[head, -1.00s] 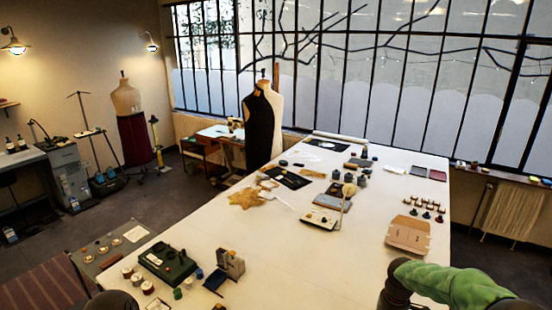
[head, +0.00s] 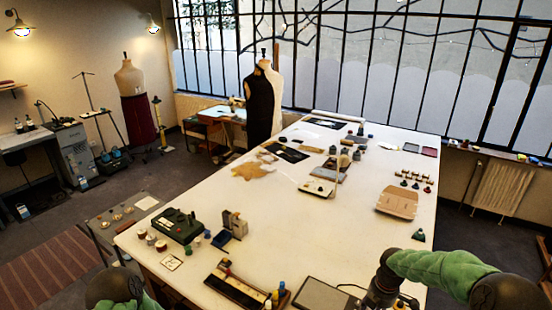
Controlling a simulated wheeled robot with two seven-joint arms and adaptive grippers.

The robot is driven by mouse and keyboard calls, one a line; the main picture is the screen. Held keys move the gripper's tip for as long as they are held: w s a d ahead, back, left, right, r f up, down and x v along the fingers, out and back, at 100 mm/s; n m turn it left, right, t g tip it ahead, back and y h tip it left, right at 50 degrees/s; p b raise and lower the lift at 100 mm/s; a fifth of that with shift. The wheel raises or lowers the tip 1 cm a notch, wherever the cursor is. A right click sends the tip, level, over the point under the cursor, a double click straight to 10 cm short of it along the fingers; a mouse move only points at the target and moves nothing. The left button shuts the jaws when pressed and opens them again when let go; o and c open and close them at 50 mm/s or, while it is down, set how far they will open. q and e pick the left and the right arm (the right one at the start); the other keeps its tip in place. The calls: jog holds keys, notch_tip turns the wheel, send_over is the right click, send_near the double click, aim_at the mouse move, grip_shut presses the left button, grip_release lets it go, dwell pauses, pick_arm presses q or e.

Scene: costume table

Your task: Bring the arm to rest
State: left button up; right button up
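My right arm (head: 440,268) reaches in at the lower right with a green sleeve. Its dark wrist end (head: 382,285) points down over the near edge of the white table (head: 340,235) and is cut off by the bottom of the picture. Its fingers do not show. My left arm (head: 115,287) shows only as a dark rounded joint and a bit of green at the bottom left. Its gripper is out of the picture. I cannot see whether either gripper holds anything.
A dark flat case (head: 325,297) and a black tray (head: 236,292) lie near the table's front. A green machine (head: 176,226) and a grey stand (head: 235,225) are at the left. Brown card (head: 397,202) lies at the right. The table's middle is clear.

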jog(key=s+a+f+m+y, duration=0.1)
jog(key=s+a+f+m, duration=0.2)
jog(key=f, duration=0.1)
jog(key=s+a+f+m+y, duration=0.1)
jog(key=s+a+f+m, duration=0.2)
jog(key=a+f, duration=0.1)
jog(key=s+a+f+m, duration=0.3)
jog(key=a+f, duration=0.1)
jog(key=f, duration=0.2)
jog(key=shift+s+a+f+y, duration=0.2)
jog(key=shift+a+y, duration=0.05)
jog(key=shift+y, duration=0.15)
jog(key=s+a+f+m, duration=0.3)
jog(key=s+a+m, duration=0.1)
jog(key=s+m, duration=0.4)
jog(key=s+a+f+m, duration=0.35)
jog(key=s+m, duration=0.25)
jog(key=s, duration=0.3)
notch_tip(320, 180, down, 22)
jog(key=w+a+n+b, duration=0.1)
jog(key=w+b, duration=0.1)
jog(key=b, duration=2.2)
jog(key=shift+w+a+f+y, duration=0.2)
jog(key=shift+a+f+y, duration=0.05)
jog(key=shift+a+y, duration=0.05)
